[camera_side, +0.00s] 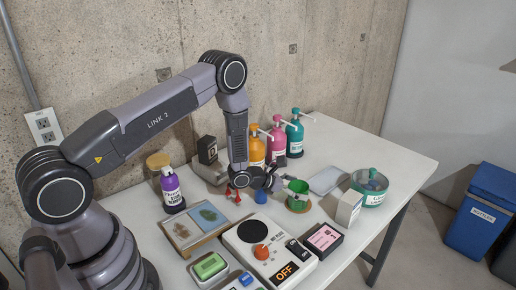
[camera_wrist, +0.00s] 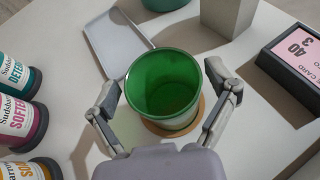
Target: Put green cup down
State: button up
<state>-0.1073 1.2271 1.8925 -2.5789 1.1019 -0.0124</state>
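The green cup (camera_side: 298,192) is upright, at or just above a round cork coaster (camera_side: 299,207) on the white table. In the wrist view the cup (camera_wrist: 163,88) is seen from above and looks empty inside. The coaster's rim (camera_wrist: 178,131) shows under its near side. My gripper (camera_side: 281,182) reaches the cup from the left in the side view. In the wrist view its two fingers (camera_wrist: 163,84) lie on either side of the cup, their tips against its wall near the rim. Whether the cup's base touches the coaster is hard to see.
A white box (camera_side: 348,207) and a dark-framed pink card device (camera_side: 322,240) stand close to the right and front. A grey tray (camera_side: 327,180) lies behind. Orange, pink and teal pump bottles (camera_side: 295,135) stand at the back. A control panel (camera_side: 270,252) is in front.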

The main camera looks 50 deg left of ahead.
jog(key=shift+r, duration=0.1)
jog(key=shift+s+a+r, duration=0.15)
jog(key=v, duration=0.5)
jog(key=s+d+r+m+g+h, duration=0.1)
jog(key=d+r+m+h, duration=0.15)
jog(key=r, duration=0.65)
jog(key=s+d+r+m+g+h, duration=0.15)
jog(key=d+r+m, duration=0.25)
jog(key=r, duration=0.5)
jog(key=s+d+r+m+g+h, duration=0.2)
jog(key=s+d+r+m+g, duration=0.25)
jog(key=s+r+m, duration=0.4)
jog(key=s+a+r+m+g+y, duration=0.1)
jog(key=s+r+m+y, duration=0.1)
jog(key=s+m, duration=0.4)
jog(key=s+r+m+g+y, duration=0.1)
jog(key=s+r+m+y, duration=0.15)
jog(key=s, duration=0.55)
jog(key=s+a+r+m+t+y, duration=0.2)
jog(key=s+a+m+t+y, duration=0.1)
jog(key=s+a+m+y, duration=0.4)
jog(key=s+a, duration=0.2)
jog(key=a, duration=0.2)
jog(key=shift+s+r, duration=0.15)
jog(key=shift+r, duration=0.25)
